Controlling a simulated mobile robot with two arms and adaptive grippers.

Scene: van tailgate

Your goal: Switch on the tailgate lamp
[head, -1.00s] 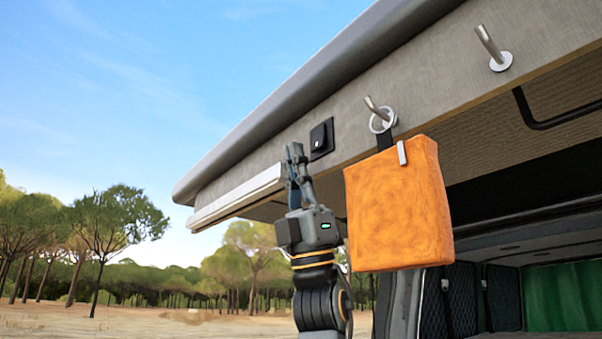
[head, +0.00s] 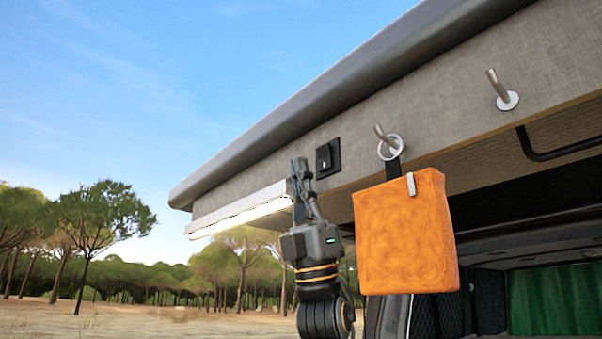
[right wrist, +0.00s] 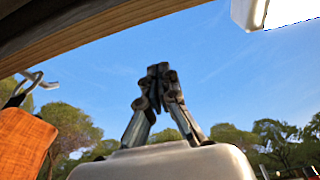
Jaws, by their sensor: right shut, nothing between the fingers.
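The tailgate lamp (head: 238,211) is a long white bar along the lower left edge of the tailgate, and its underside glows bright. Its end also shows at the top right of the right wrist view (right wrist: 250,12). The black rocker switch (head: 327,158) sits on the grey tailgate panel, right of the lamp. My right gripper (head: 299,168) points up, shut and empty, just left of and below the switch, by the lamp's right end. Its closed fingers also show against the sky in the right wrist view (right wrist: 158,78). My left gripper is not in view.
An orange bag (head: 405,235) hangs from a metal hook (head: 384,136) by a ring, close to the right of my gripper. The tailgate (head: 420,100) overhangs the open van at right. Open sky lies to the left.

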